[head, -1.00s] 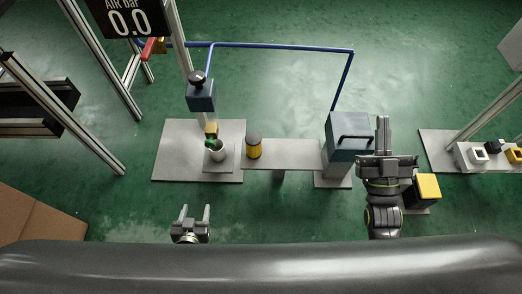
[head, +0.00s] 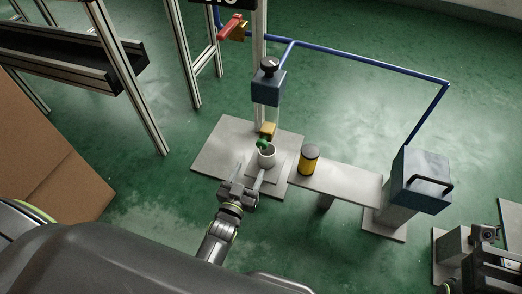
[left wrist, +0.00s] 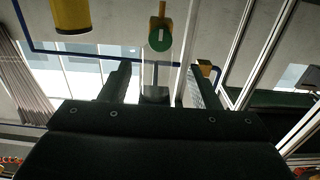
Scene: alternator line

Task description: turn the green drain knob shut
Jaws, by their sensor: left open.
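The green drain knob (head: 262,143) sits on a brass valve (head: 268,130) under the blue filter unit, just above a pale cup (head: 266,159). In the left wrist view the knob (left wrist: 159,38) shows its round green face with a white mark, above and between the fingers. My left gripper (head: 250,172) is open and empty in front of the cup, pointing towards the knob and apart from it. Its two fingers also show in the left wrist view (left wrist: 160,83). My right gripper (head: 485,235) is at the right edge; its jaws are unclear.
A black-and-yellow canister (head: 309,159) stands on the grey bench (head: 345,182) right of the cup. The blue-grey box with a handle (head: 424,178) is further right. A blue air pipe (head: 370,60) and an upright post (head: 259,45) rise behind. A cardboard box (head: 55,160) stands left.

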